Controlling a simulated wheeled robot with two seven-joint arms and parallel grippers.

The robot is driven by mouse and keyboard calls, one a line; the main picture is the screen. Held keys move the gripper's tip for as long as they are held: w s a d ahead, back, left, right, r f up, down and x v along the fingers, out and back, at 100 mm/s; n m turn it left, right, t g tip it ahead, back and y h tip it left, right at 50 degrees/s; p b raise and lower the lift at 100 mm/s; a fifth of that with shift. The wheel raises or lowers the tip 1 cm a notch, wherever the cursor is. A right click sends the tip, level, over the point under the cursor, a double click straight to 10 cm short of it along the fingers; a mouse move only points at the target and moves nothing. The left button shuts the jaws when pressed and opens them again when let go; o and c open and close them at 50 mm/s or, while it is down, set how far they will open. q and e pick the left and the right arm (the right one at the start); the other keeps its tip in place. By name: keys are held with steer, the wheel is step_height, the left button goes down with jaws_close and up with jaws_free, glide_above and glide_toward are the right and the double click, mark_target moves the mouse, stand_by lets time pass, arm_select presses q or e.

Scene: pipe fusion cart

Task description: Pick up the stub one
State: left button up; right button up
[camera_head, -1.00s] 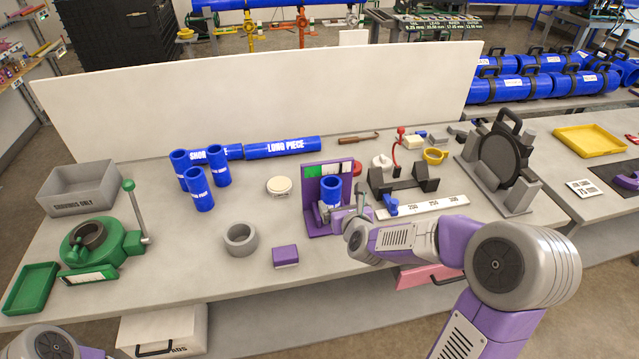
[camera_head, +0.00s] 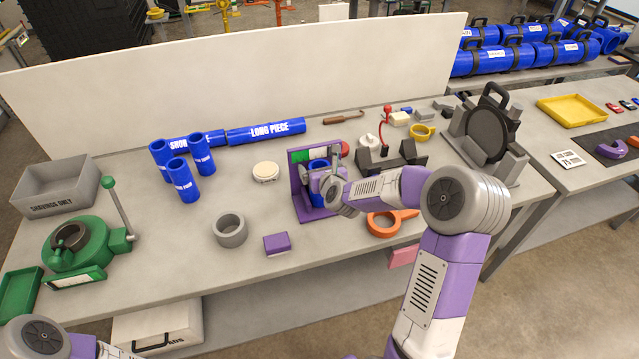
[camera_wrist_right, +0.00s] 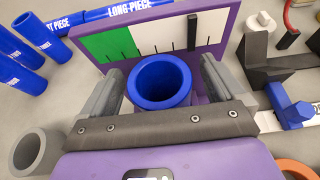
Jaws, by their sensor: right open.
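A blue pipe stub (camera_head: 317,169) stands upright in the purple gauge stand (camera_head: 299,196), which has a green-and-white scale panel. It also shows in the right wrist view (camera_wrist_right: 160,103) as an open blue ring. My right gripper (camera_head: 329,188) is at the stand; its jaws are apart, one on each side of the stub in the wrist view. I cannot tell whether either finger touches it. Several other short blue stubs (camera_head: 178,183) stand upright in a group to the left. My left arm shows only at the lower left corner; its gripper is out of view.
A grey ring (camera_head: 230,229) and a purple block (camera_head: 276,243) lie left of the stand. An orange ring tool (camera_head: 383,225) lies under my right forearm. A black-and-grey clamp (camera_head: 391,156) stands close on the right. The long blue piece (camera_head: 265,131) lies behind.

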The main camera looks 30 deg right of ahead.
steer(key=c, duration=1.4)
steer(key=shift+c, duration=0.8)
steer(key=shift+r, duration=0.15)
